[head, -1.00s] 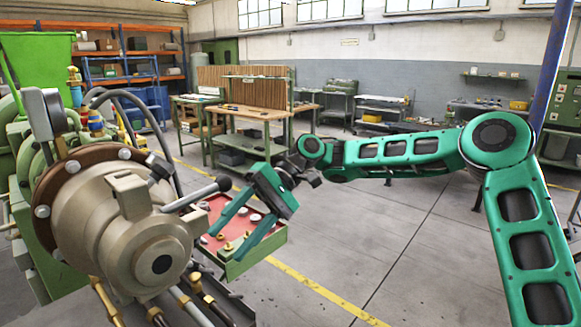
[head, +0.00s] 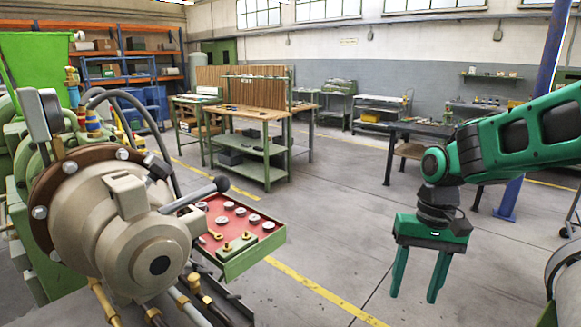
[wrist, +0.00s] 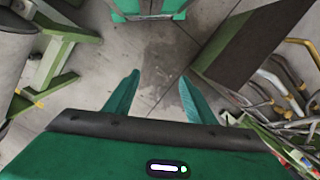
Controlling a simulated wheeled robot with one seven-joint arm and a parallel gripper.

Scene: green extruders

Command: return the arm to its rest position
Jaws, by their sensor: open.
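My gripper (head: 416,288) hangs at the right in the head view, fingers pointing down, over open floor. Its two green fingers are apart with nothing between them. In the wrist view the open gripper (wrist: 156,90) shows bare concrete floor between its fingers. My green arm (head: 525,133) is folded at the right edge of the head view, its elbow out of the picture. The gripper is well clear of the extruder and the red tray.
At the left stands the green extruder with a beige round head (head: 150,240) and a black-knobbed lever (head: 222,184). Beside it is a red-lined tray (head: 215,212) with several metal parts. A dark table (head: 420,128) stands behind my arm, near a blue post (head: 540,60). The middle floor is free.

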